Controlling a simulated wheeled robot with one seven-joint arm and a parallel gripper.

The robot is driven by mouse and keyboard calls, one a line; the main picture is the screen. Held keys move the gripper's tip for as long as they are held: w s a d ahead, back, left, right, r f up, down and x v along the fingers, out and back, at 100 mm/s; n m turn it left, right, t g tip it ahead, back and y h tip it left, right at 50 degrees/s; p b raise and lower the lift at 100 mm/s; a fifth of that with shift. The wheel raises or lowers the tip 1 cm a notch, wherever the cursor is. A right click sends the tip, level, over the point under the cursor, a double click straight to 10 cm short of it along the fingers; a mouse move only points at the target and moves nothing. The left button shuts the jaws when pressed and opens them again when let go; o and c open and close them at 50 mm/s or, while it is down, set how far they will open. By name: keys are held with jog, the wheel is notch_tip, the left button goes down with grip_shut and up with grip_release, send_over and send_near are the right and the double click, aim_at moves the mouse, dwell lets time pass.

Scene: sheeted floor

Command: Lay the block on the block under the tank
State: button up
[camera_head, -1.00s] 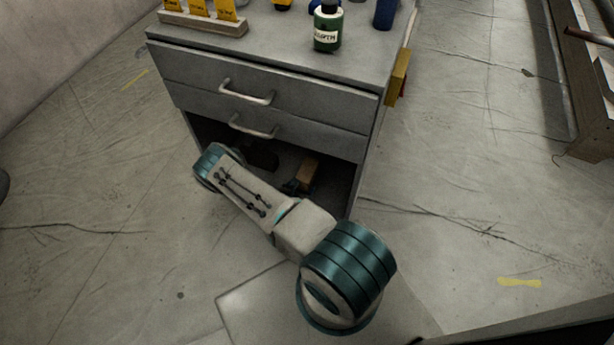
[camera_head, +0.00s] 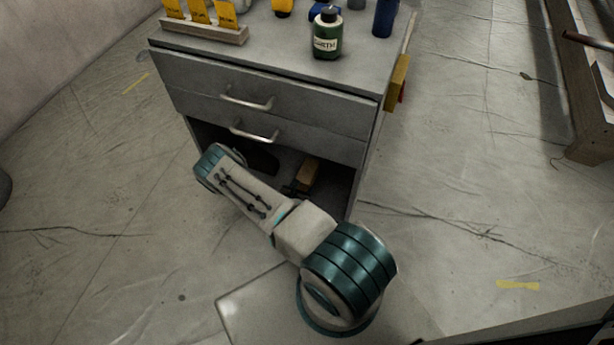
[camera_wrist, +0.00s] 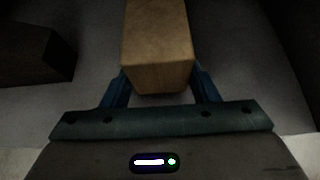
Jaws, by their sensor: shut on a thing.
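A light wooden block (camera_wrist: 158,45) is between the two blue fingers of my gripper (camera_wrist: 161,88), which is shut on it. In the head view the block (camera_head: 309,174) shows inside the open lower space of the grey cabinet, with my gripper (camera_head: 296,190) at its near end. A dark block (camera_wrist: 35,55) lies apart to the left in the wrist view. A dark shape, perhaps the same block, shows dimly in the cabinet's shadow in the head view (camera_head: 264,163). I cannot make out a tank in either view.
The grey cabinet (camera_head: 270,78) has two closed drawers with bar handles above the open space. A green bottle (camera_head: 327,35) and a yellow-card rack (camera_head: 205,30) stand on top. Its side walls and lower drawer bound the opening.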

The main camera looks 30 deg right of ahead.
aim_at(302, 184)
jog(key=shift+r+p, duration=1.35)
jog(key=shift+r, duration=0.4)
jog(key=shift+f, duration=0.1)
